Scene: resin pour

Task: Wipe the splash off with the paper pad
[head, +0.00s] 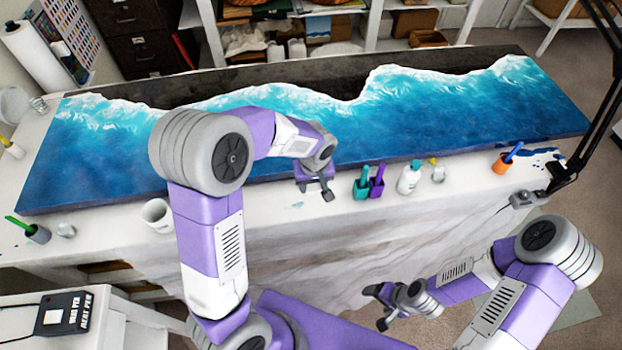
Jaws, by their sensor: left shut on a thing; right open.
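A small teal splash (297,205) lies on the white bench top (110,222) near its front edge, in front of the blue and white resin slab (110,140). My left gripper (327,192) is just right of the splash, low over the front edge. It is shut on what I take to be the paper pad, which the fingers largely hide. I cannot tell whether the pad touches the bench. My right gripper (375,308) is open and empty, low in front of the bench.
Teal and purple cups (361,188) and a white bottle (409,178) stand right of my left gripper. A white mug (158,215) stands to its left. An orange cup (502,163) stands beside a dark blue spill (545,153). A labelled box (66,314) sits at lower left.

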